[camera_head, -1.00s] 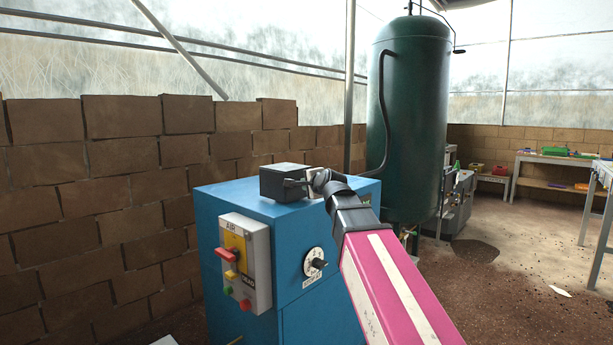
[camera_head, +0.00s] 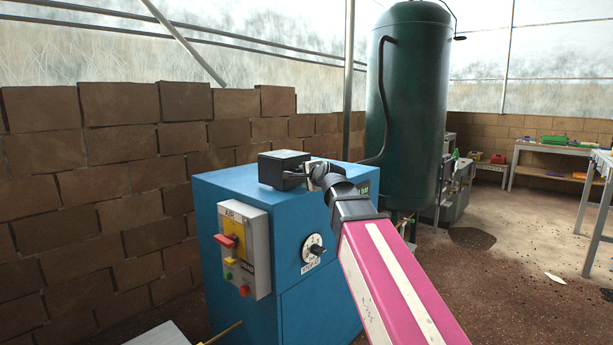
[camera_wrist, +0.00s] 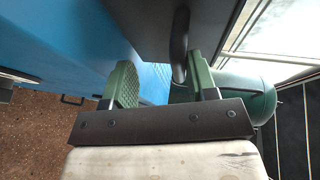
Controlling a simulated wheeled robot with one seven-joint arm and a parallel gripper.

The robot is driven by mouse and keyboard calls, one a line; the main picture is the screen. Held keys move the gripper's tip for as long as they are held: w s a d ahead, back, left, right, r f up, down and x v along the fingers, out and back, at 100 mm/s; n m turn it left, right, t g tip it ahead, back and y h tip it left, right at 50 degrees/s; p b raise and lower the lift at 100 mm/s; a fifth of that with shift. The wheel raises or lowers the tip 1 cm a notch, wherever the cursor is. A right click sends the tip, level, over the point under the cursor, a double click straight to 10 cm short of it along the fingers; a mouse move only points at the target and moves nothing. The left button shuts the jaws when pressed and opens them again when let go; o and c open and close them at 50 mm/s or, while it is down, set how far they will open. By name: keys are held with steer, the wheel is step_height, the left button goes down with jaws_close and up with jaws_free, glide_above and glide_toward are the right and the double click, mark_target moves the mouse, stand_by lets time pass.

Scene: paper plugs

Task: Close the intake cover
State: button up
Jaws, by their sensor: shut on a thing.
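A dark grey box-shaped part, seemingly the intake cover (camera_head: 280,167), sits on top of the blue machine (camera_head: 240,194). My gripper (camera_head: 310,178) is at its right side, and the fingertips are hard to make out in the head view. In the wrist view, the dark panel of the cover (camera_wrist: 170,20) fills the top middle, with a dark curved handle (camera_wrist: 180,48) standing off it. The cover's underside and any hinge are hidden.
A control box (camera_head: 257,260) with a red lever and buttons, and a dial (camera_head: 313,250), are on the machine's front. A green tank (camera_head: 408,110) with a hose stands behind. A brick wall (camera_head: 90,210) is at left. Floor at right is mostly clear, with benches (camera_head: 555,149) beyond.

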steer(key=shift+s+f, duration=0.15)
steer(key=shift+s, duration=0.05)
steer(key=v, duration=1)
steer(key=shift+s+d+r, duration=0.2)
steer(key=shift+r, duration=0.1)
steer(key=d+f+n+g+h, duration=0.2)
steer(key=d+f+n+g, duration=0.1)
steer(key=f, duration=1.1)
steer(key=d+f+n+g+h, duration=0.2)
steer(key=d+f+n+g, duration=0.15)
steer(key=f, duration=1.05)
steer(key=s+d+f+n+g+h, duration=0.1)
steer(key=s+d+f+n+g, duration=0.1)
steer(key=s+f, duration=0.2)
steer(key=s+d+f+n+g, duration=0.1)
steer(key=s+d+f+g, duration=0.2)
steer(key=f, duration=0.8)
steer(key=s+d+f+n+g+h, duration=0.1)
steer(key=s+d+f+n+g, duration=0.1)
steer(key=s+f, duration=0.3)
step_height(320, 180, down, 4)
steer(key=shift+s+d+r+n+g+h, duration=0.25)
steer(key=shift+d+n+g+h, duration=0.1)
steer(key=shift+d, duration=0.3)
